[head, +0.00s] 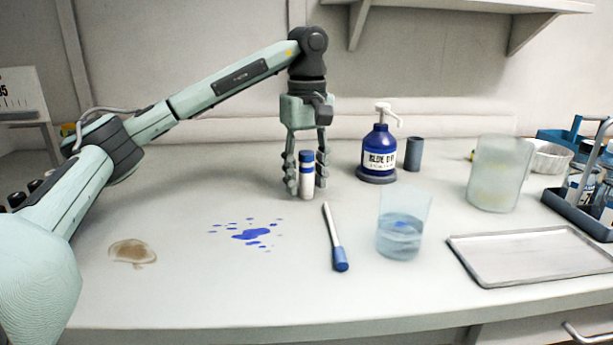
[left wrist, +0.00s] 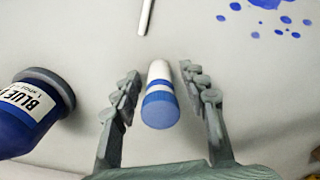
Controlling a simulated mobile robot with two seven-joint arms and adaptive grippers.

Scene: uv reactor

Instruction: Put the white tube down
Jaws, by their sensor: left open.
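The white tube (head: 306,183) has a blue cap and a blue band and stands upright on the bench. In the left wrist view the white tube (left wrist: 160,98) sits between the fingers, with a gap on each side. My left gripper (head: 306,184) points down around the tube and is open. The left wrist view also shows the left gripper (left wrist: 158,85) with its two fingers apart from the tube. My right gripper is not in view.
A blue dye pump bottle (head: 380,150) stands right of the tube, with a dark cylinder (head: 414,154) behind. A white stick with a blue end (head: 335,238), a beaker of water (head: 400,238), a tray (head: 530,258) and blue spots (head: 252,234) lie nearer the front.

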